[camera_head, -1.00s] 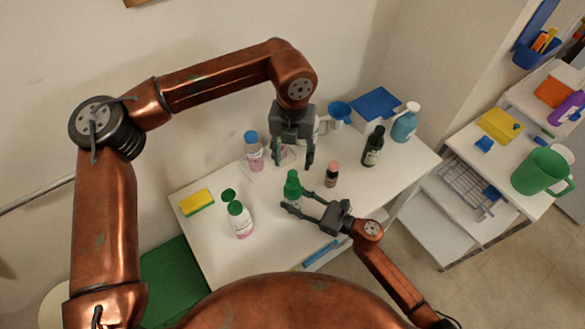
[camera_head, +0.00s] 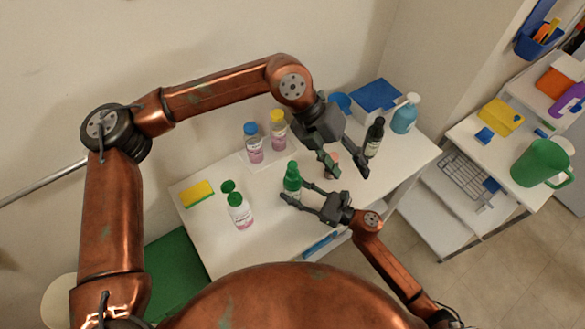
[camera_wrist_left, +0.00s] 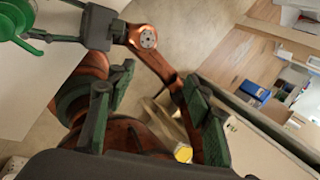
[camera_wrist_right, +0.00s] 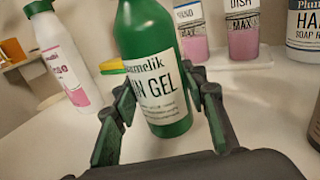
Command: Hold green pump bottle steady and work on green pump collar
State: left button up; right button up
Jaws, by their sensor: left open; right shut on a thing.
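The bottle's white gel label (camera_wrist_right: 152,92) shows between the fingers in the right wrist view. My left gripper (camera_head: 345,170) is open and empty, to the right of and above the bottle, near the dark bottle. In the left wrist view, the green bottle (camera_wrist_left: 12,22) is at the top left corner, outside the open fingers (camera_wrist_left: 158,82).
Blue-capped (camera_head: 254,148) and yellow-capped (camera_head: 278,128) bottles stand behind. A white bottle (camera_head: 240,213) and yellow sponge (camera_head: 196,194) are left.

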pick_arm(q)
jog(key=s+d+r+g+h, duration=0.2)
jog(key=s+d+r+h, duration=0.2)
jog(key=d+r+h, duration=0.65)
jog(key=w+a+r+n+t+h, duration=0.3)
jog(key=w+a+r+n+t, duration=0.2)
jog(key=w+r+n, duration=0.15)
jog(key=w+a+f+n+t+y, duration=0.1)
jog(key=w+a+f+n+t, duration=0.1)
jog(key=w+a+f+n, duration=0.5)
jog(key=w+a+f+n+t, duration=0.2)
jog(key=w+a+f+n, duration=0.15)
jog(key=a+f, duration=0.65)
jog(key=n+g, duration=0.3)
jog(key=n, duration=0.3)
send_near(293, 173)
jog(key=shift+y, duration=0.45)
jog(key=d, duration=0.9)
jog(key=shift+w+d+r, duration=0.4)
